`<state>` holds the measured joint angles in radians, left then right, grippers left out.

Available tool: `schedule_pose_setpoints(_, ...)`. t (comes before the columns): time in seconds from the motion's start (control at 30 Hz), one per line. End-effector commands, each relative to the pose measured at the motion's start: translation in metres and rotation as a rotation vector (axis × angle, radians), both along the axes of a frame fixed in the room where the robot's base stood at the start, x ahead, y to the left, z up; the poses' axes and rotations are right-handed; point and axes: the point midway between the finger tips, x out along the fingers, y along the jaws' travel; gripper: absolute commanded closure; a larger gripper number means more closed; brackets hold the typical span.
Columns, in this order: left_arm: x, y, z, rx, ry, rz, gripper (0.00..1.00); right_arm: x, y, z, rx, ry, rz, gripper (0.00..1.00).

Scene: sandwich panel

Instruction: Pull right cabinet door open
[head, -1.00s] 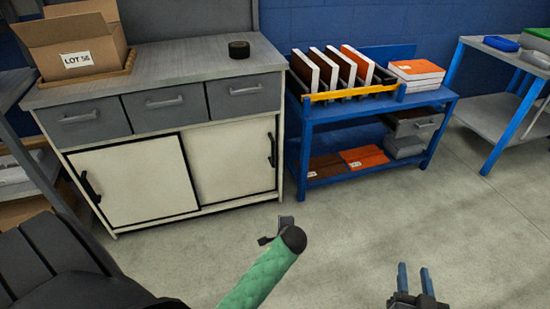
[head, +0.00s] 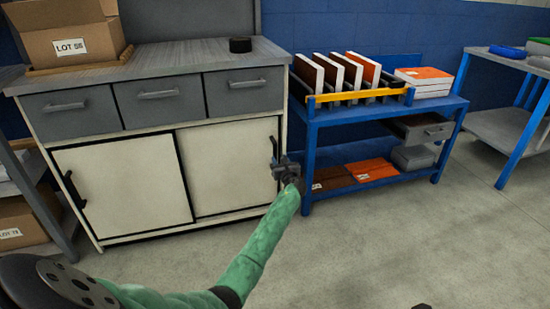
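The right cabinet door (head: 228,168) is a cream sliding panel at the right of the low cabinet, and it looks closed. Its dark upright handle (head: 273,148) is near its right edge, partly hidden by my gripper. My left gripper (head: 281,164) is at the lower part of this handle, at the end of my green arm. I cannot tell whether its fingers are around the handle or only beside it, nor whether they are open. Of my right arm, at most a small dark piece shows at the bottom edge.
The left cabinet door (head: 125,185) has its own dark handle. Three grey drawers (head: 160,95) are above the doors. A blue shelf cart (head: 310,150) with books stands close at the right of the cabinet. The floor (head: 370,245) in front is clear.

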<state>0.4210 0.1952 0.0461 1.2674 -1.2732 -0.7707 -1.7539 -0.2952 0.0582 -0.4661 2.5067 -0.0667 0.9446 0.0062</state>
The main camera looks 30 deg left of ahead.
Motion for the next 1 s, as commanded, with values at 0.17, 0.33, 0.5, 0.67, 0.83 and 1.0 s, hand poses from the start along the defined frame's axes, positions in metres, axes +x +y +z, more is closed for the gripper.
schedule_pose_setpoints(0.17, 0.011, 0.013, 0.000, 0.010, 0.005, 0.002, 0.64, -0.002, 0.001, -0.004, 0.009, -0.013, 0.011, 0.64)
schedule_pose_setpoints(0.33, 0.028, 0.032, -0.001, 0.007, 0.003, 0.002, 0.64, -0.001, 0.003, -0.008, 0.018, -0.014, 0.030, 0.64)
schedule_pose_setpoints(0.5, 0.042, 0.049, -0.001, 0.007, 0.005, 0.001, 0.64, 0.000, 0.005, -0.012, 0.024, -0.014, 0.047, 0.64)
schedule_pose_setpoints(0.67, 0.049, 0.057, 0.000, 0.005, 0.005, 0.001, 0.64, 0.000, 0.006, -0.013, 0.027, -0.016, 0.055, 0.64)
schedule_pose_setpoints(0.83, 0.051, 0.060, 0.000, 0.005, 0.004, 0.001, 0.64, 0.000, 0.006, -0.012, 0.027, -0.017, 0.058, 0.64)
schedule_pose_setpoints(1.0, 0.050, 0.059, 0.000, 0.005, 0.004, 0.001, 0.64, 0.000, 0.006, -0.012, 0.027, -0.017, 0.058, 0.64)
